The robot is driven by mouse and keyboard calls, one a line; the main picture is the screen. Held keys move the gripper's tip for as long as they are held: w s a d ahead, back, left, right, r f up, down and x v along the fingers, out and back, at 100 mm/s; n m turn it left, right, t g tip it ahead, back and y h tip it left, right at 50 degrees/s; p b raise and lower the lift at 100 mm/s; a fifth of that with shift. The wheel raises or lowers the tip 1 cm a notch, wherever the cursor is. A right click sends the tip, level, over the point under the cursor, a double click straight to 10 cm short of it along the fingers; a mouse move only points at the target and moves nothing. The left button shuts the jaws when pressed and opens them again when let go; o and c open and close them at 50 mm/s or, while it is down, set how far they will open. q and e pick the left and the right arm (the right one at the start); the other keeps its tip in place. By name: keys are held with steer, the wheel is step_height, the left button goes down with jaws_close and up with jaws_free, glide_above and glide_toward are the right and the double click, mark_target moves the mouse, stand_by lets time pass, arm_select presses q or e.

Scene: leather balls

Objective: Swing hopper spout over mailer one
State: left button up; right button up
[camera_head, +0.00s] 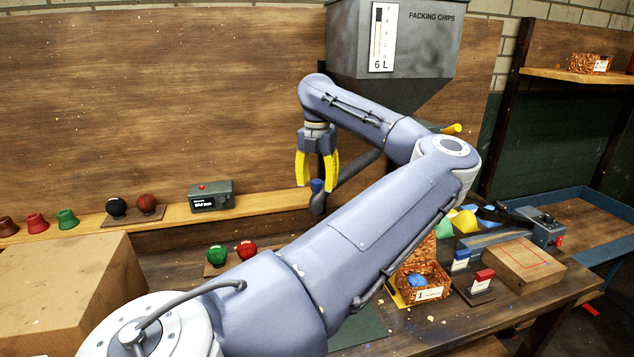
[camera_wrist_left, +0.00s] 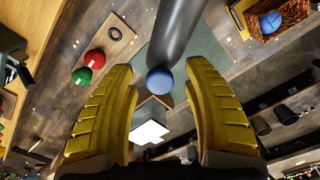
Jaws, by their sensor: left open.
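The grey hopper (camera_head: 395,45) marked PACKING CHIPS hangs at the back. Its spout (camera_head: 356,166) is a grey tube sloping down to the left, ending in a bent tip with a blue knob (camera_head: 317,186). My left gripper (camera_head: 318,184) is open, its yellow fingers pointing down on either side of the knob. In the left wrist view the knob (camera_wrist_left: 159,80) shows centred between the fingertips, with the spout (camera_wrist_left: 176,30) above it; contact cannot be told. A wicker mailer (camera_head: 424,281) labelled 1 holds a blue ball, right of the spout tip. My right gripper is out of view.
My left forearm crosses the middle and hides part of the bench. Red and green balls (camera_head: 231,252) sit on a small board below the spout tip. Blue and red stamps (camera_head: 480,282) and a wooden block (camera_head: 522,265) stand right of the mailer. A cardboard box (camera_head: 70,290) fills the lower left.

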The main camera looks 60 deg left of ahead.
arm_select(q)
steer(key=shift+c, duration=0.2)
jaws_close()
stand_by(0.4)
